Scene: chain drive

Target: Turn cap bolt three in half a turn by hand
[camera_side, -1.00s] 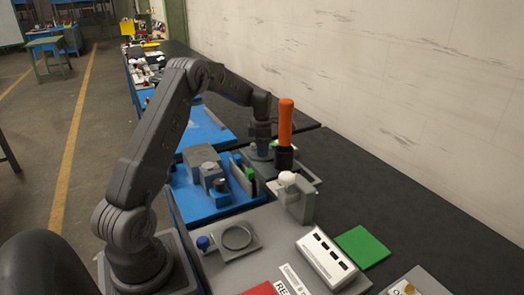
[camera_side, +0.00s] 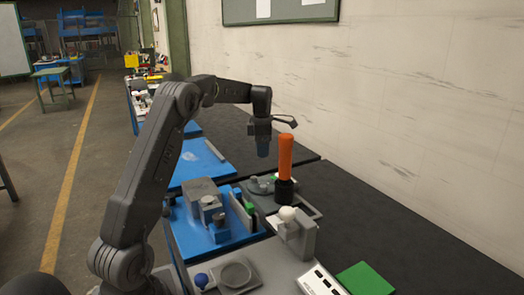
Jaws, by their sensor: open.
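My gripper (camera_side: 263,148) points down at the end of my arm, above and slightly left of a grey fixture plate (camera_side: 312,213). It is clear of the plate, and I see nothing held in it. A round grey part (camera_side: 262,185) sits on the plate below it. An upright orange handle (camera_side: 286,157) with a black base (camera_side: 285,192) stands just right of the gripper. I cannot make out cap bolt three or any single bolt at this size.
A blue tray (camera_side: 186,240) with grey blocks lies left of the plate. A grey bracket with a white knob (camera_side: 287,213) stands in front. A shallow round dish (camera_side: 236,274), a white slotted block (camera_side: 318,284) and a green pad (camera_side: 365,279) are nearer. The black bench at right is clear.

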